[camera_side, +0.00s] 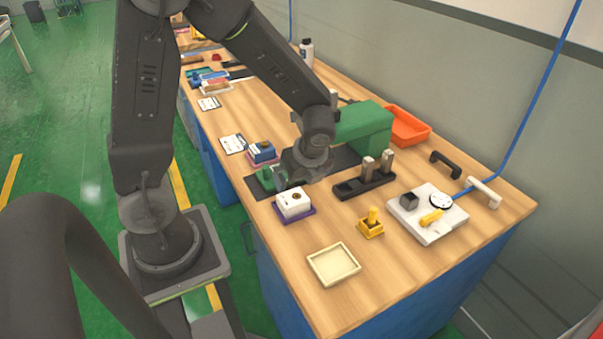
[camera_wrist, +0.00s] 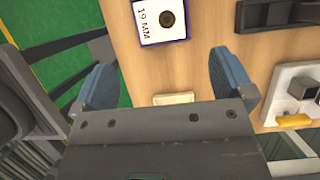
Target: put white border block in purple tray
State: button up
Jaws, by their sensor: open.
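The white block (camera_side: 293,201) has a dark round hole in its top and sits on the purple tray (camera_side: 300,217) near the table's front left edge. In the wrist view the white block (camera_wrist: 147,14) shows "19 MM" lettering, and a purple-blue rim of the tray (camera_wrist: 165,42) runs round it. My gripper (camera_wrist: 165,80) is open, with nothing between its fingers; the block lies ahead of them in that view. In the side view my gripper (camera_side: 288,178) is just behind the block, its fingertips hard to make out.
A yellow block with a peg (camera_side: 371,227) and an empty cream tray (camera_side: 334,282) stand to the right. Bare wood surrounds the cream tray.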

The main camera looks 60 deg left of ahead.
jog(key=s+d+r+n+t+h, duration=0.2)
jog(key=s+d+r+n, duration=0.2)
jog(key=r+n, duration=0.4)
jog(key=s+d+r+n+t+h, duration=0.2)
jog(key=s+r+n, duration=0.4)
jog(key=r+n, duration=0.3)
jog(key=shift+d+n+t+h, duration=0.3)
jog(key=shift+d+n+t, duration=0.2)
jog(key=shift+d+t, duration=0.45)
